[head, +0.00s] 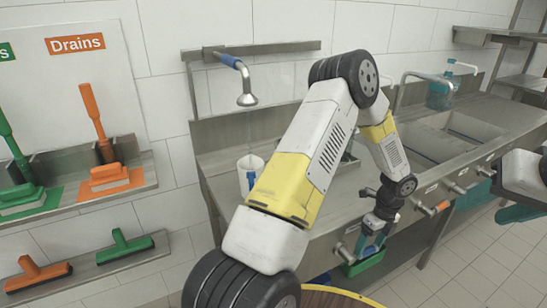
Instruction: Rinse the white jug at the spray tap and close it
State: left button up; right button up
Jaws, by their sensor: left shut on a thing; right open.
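The white jug (246,176) stands upright in the left sink area, with a blue strip at its right side. The spray tap (247,99) hangs above it, with a grey head on a blue-gripped pipe; I cannot tell whether water runs. My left arm crosses the middle of the view and bends down to the sink's front. My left gripper (371,243) is there, shut on a green handle (362,263) that its fingers partly hide. It is right of the jug and apart from it. My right arm shows only as a link at the right edge; its gripper is out of view.
The steel counter (215,178) has basins (425,143) to the right, with a second tap (412,78) and a teal bottle (441,94). Several valve knobs (441,207) line its front. Green and orange cleaning tools (108,174) sit on wall racks at left.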

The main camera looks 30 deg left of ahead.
pick_arm(q)
jog(key=shift+r+t+h, duration=0.3)
jog(key=shift+t, duration=0.1)
jog(key=shift+a, duration=0.1)
jog(key=shift+s+r+t+h, duration=0.1)
jog(key=shift+r+t+h, duration=0.45)
jog(key=shift+t, duration=0.15)
jog(key=shift+a+r, duration=0.1)
jog(key=shift+r, duration=0.1)
jog(key=o, duration=1.6)
jog(key=shift+s, duration=0.1)
jog(key=r, duration=0.7)
jog(key=shift+s+a+r, duration=0.2)
jog(key=shift+s+r, duration=0.1)
jog(key=shift+r, duration=0.05)
